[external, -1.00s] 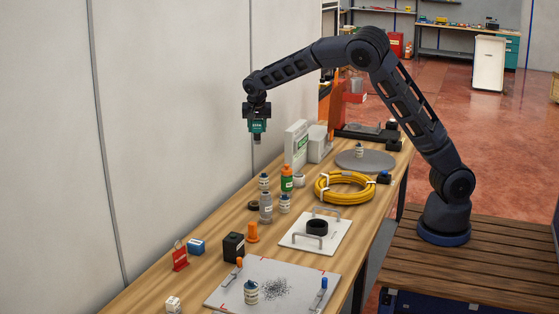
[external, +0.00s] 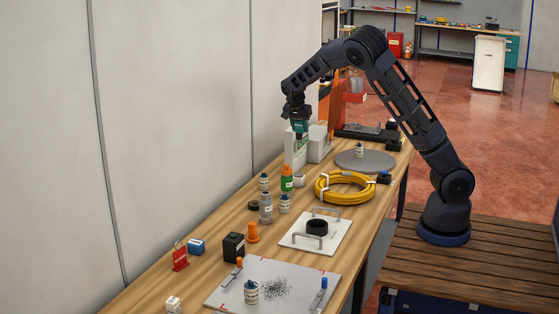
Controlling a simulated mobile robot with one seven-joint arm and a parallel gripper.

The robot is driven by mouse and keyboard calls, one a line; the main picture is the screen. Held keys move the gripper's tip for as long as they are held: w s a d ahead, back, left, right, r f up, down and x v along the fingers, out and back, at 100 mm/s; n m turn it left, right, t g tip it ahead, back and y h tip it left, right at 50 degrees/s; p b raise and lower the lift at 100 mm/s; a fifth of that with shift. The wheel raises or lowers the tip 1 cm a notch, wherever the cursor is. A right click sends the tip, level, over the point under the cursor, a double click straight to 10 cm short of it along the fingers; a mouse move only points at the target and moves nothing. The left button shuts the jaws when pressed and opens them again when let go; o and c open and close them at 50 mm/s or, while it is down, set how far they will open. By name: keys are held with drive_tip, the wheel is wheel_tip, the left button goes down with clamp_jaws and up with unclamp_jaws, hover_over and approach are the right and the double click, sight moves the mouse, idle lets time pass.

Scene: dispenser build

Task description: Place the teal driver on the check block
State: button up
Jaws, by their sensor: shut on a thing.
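My gripper (external: 299,119) is shut on the teal driver (external: 300,127) and holds it upright in the air, tip down. It hangs in front of the pale upright boxes at the back of the bench, above the bottles. No label naming the check block can be read. A black block (external: 233,247) with a small white label stands at the left-middle of the bench, well below and left of my gripper. A small blue block (external: 196,247) lies left of it.
Below my gripper stand an orange-and-green bottle (external: 286,178), a grey bottle (external: 266,208) and small white jars. A yellow hose coil (external: 344,187), a white plate with handles (external: 302,238) and a grey board (external: 240,276) with black specks lie nearer the front.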

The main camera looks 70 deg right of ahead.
wheel_tip(320, 180, down, 14)
drive_tip(key=shift+f, duration=0.15)
idle(0.4)
drive_tip(key=o, duration=1.1)
drive_tip(key=shift+f, duration=0.1)
drive_tip(key=shift+c, duration=0.2)
